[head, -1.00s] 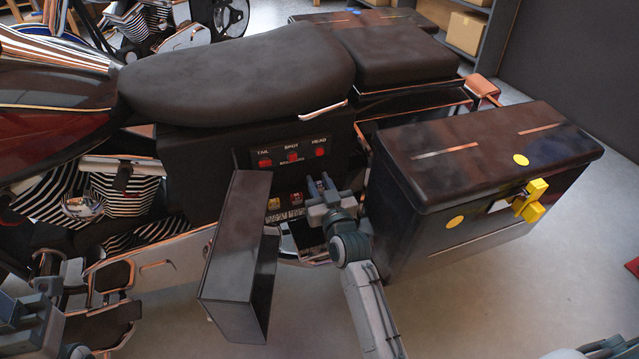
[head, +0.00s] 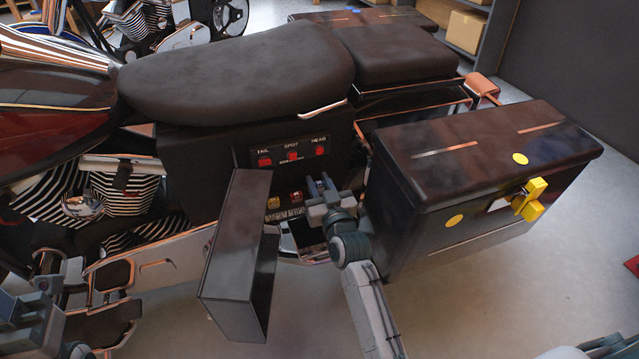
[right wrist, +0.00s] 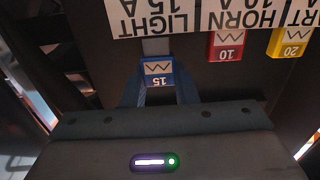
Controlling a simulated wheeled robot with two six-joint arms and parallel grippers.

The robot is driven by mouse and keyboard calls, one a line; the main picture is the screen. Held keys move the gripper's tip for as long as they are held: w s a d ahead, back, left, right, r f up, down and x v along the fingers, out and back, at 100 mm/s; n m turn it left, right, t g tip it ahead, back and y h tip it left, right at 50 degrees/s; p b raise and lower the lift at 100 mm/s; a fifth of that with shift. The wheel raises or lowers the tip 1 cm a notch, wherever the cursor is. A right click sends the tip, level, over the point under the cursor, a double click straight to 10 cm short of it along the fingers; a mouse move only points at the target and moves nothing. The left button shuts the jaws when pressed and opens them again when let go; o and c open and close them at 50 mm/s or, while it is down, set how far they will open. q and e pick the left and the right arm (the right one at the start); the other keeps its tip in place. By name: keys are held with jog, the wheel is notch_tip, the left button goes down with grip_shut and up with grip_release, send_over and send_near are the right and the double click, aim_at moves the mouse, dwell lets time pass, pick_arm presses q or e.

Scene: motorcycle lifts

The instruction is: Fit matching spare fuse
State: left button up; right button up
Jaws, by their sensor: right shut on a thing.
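My right gripper (head: 320,188) is at the open side compartment under the motorcycle seat. In the right wrist view it is shut on a blue fuse (right wrist: 158,73) marked 15. The fuse sits between the fingertips, close to the LIGHT 15 A label (right wrist: 152,18); I cannot tell whether it is seated. A red fuse (right wrist: 228,46) marked 10 stands by the HORN label, and a yellow fuse (right wrist: 289,43) marked 20 is beside it. Both also show in the head view, yellow (head: 273,203) and red (head: 296,199). My left gripper (head: 22,312) is at the lower left, its fingers unclear.
An open dark cover (head: 238,250) stands left of my right gripper. A panel with TAIL, SPOT and HEAD red switches (head: 292,155) is above. A dark saddlebag (head: 480,215) with a yellow latch (head: 531,200) stands close on the right.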

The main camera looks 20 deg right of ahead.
jog(key=shift+w+f+b, duration=0.1)
jog(key=shift+f+b, duration=0.55)
jog(key=shift+f, duration=0.25)
dwell(0.3)
jog(key=o, duration=1.1)
jog(key=s+f, duration=0.1)
jog(key=s, duration=0.9)
jog(key=shift+s+d, duration=0.15)
jog(key=shift+s, duration=0.25)
jog(key=shift+f, duration=0.1)
